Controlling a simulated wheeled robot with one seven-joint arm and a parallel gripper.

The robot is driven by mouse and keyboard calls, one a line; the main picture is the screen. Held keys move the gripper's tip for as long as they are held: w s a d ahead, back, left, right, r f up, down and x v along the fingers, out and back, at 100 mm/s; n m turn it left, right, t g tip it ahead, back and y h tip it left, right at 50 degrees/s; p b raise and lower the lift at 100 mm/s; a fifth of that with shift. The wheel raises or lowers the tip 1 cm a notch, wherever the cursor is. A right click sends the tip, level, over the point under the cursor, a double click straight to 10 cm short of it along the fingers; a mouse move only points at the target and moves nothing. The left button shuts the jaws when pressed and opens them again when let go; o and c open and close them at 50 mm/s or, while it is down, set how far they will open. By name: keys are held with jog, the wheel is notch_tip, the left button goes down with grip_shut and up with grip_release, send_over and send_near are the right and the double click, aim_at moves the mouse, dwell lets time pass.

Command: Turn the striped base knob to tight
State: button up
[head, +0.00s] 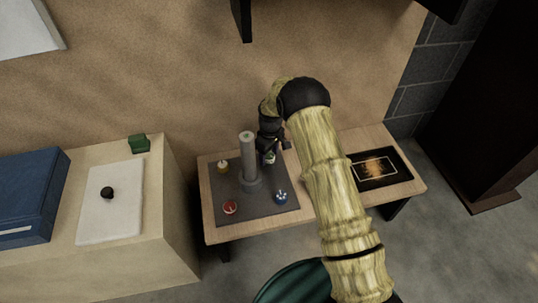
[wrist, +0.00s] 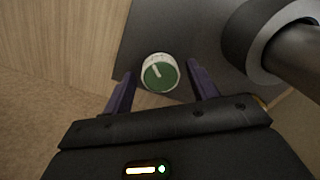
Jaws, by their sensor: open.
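A grey base plate (head: 252,208) lies on a small wooden table and carries several round knobs around a grey post (head: 248,160). My gripper (head: 275,148) is at the plate's back right corner, over a green-topped knob (head: 269,159). In the wrist view my gripper (wrist: 159,68) is open, with one dark purple finger on each side of the green knob (wrist: 160,73). That knob has a pale side and a white pointer line toward the upper left. Contact cannot be told. A red knob (head: 229,207), a blue knob (head: 281,197) and a yellowish knob (head: 223,167) stand apart. Which is striped is unclear.
The post's round foot (wrist: 250,40) is close to the right finger. A dark picture panel (head: 381,170) lies on the table's right side. A counter on the left holds a white board (head: 110,205), a blue box (head: 30,195) and a green block (head: 138,144).

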jog(key=c, duration=1)
jog(key=shift+r+m+p, duration=0.15)
jog(key=shift+m+p, duration=0.15)
jog(key=shift+p, duration=0.25)
jog(key=m+p, duration=0.2)
jog(key=shift+r+p, duration=0.1)
jog(key=shift+p, duration=0.3)
jog(key=shift+d+f+m+p, duration=0.1)
jog(key=shift+f+m+p, duration=0.1)
jog(key=shift+m+p, duration=1.9)
jog(key=shift+m+b, duration=0.4)
jog(key=shift+b, duration=0.05)
jog(key=o, duration=1)
